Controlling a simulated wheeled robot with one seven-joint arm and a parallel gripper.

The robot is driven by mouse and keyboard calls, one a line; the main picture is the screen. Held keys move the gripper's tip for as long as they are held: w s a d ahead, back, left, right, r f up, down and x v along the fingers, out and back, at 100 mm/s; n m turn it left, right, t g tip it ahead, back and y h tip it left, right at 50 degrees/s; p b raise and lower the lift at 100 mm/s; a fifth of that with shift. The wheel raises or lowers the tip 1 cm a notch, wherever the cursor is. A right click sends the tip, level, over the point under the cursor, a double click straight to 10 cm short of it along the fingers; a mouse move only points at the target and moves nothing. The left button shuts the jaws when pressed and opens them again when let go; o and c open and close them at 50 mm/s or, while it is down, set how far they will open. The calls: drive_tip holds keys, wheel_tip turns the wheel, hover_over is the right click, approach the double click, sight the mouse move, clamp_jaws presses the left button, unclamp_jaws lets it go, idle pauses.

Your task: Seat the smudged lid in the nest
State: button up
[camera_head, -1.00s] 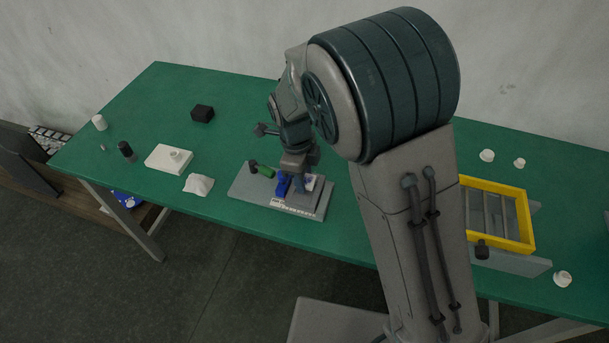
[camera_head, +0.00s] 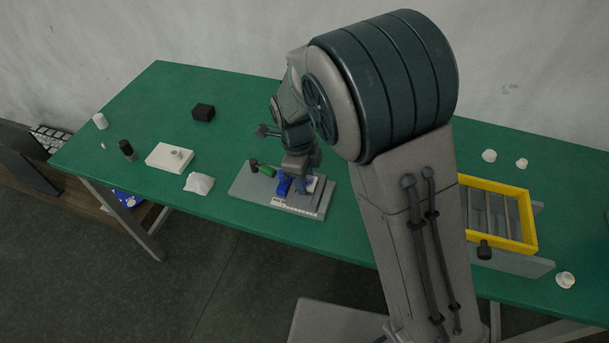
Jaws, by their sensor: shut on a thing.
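The pad printer's grey base plate (camera_head: 243,187) lies on the green table, with blue parts (camera_head: 283,186) on it and a white scale strip along its front edge. My gripper (camera_head: 298,180) points down, low over the right half of this plate, close to the blue parts. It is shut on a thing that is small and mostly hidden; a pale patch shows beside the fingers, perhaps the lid. The nest cannot be made out clearly under my gripper. I cannot see a smudge on any lid.
A green handle with a black knob (camera_head: 254,163) is left of my gripper. A white block (camera_head: 168,157), crumpled white cloth (camera_head: 199,183) and black box (camera_head: 203,113) stand further left. Right of my arm are a yellow frame (camera_head: 531,220) and white round pieces (camera_head: 489,156).

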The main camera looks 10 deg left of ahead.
drive_tip(key=shift+f, duration=0.25)
drive_tip(key=o, duration=1)
wheel_tip(320, 180, up, 6)
drive_tip(key=p, duration=0.5)
